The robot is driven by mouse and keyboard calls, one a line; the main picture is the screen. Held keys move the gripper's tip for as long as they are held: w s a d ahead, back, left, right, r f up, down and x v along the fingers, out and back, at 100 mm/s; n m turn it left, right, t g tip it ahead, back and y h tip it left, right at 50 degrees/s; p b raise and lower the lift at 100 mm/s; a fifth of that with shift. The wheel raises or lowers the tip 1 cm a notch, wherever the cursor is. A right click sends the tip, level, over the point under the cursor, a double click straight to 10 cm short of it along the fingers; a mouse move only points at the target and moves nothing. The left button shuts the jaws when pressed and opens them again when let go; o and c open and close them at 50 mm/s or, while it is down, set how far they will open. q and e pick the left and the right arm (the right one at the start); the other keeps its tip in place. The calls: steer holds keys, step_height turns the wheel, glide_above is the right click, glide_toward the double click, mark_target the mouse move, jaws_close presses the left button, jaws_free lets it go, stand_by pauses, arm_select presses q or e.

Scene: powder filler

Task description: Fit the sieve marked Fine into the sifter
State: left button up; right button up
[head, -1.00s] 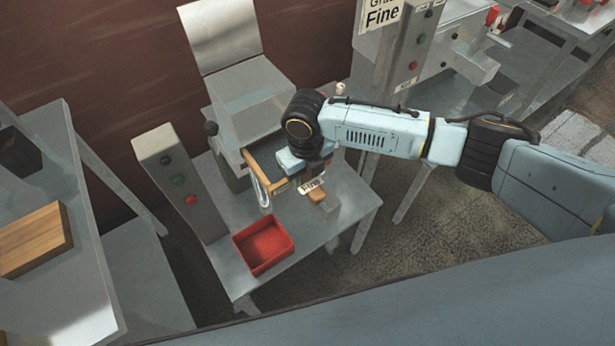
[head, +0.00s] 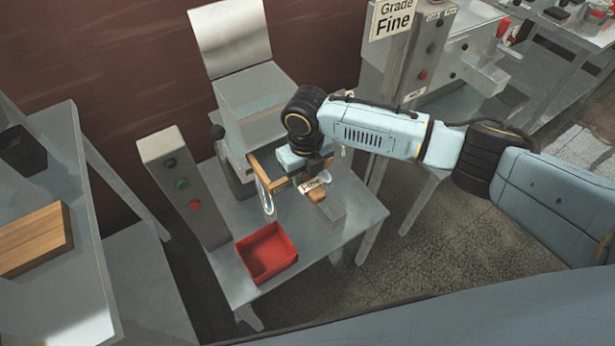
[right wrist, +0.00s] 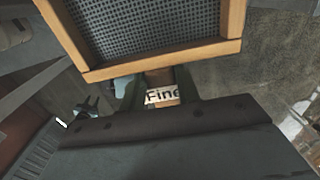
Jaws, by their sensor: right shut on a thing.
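The sifter (head: 258,105) is a grey machine with a raised lid, standing on a small grey table in the head view. The Fine sieve has a wooden frame (head: 266,174) that shows at the sifter's lower front; I cannot tell whether any of it is inside. In the right wrist view the sieve's frame (right wrist: 160,58) surrounds a dark mesh, with a "Fine" label (right wrist: 162,96) on the handle side. My right gripper (head: 312,176) is shut on the sieve at its handle, and the arm hides part of the sieve. My left gripper is not in view.
A red tray (head: 267,252) sits on the table's front. A grey control post (head: 184,185) with buttons stands left of the sifter. A sign reading "Grade Fine" (head: 394,18) is at the back. A wooden block (head: 36,240) lies on the left table.

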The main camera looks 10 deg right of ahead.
steer(key=shift+w+a+b, duration=0.25)
steer(key=shift+w+b, duration=0.35)
steer(key=shift+w, duration=0.1)
steer(key=shift+w+a+b, duration=0.25)
steer(key=shift+w+b, duration=0.35)
steer(key=shift+w, duration=0.1)
steer(key=shift+w+a+b, duration=0.25)
steer(key=shift+w+b, duration=0.35)
steer(key=shift+w, duration=0.1)
steer(key=o, duration=1.2)
step_height(320, 180, up, 14)
steer(key=p, duration=0.1)
steer(key=shift+f, duration=0.25)
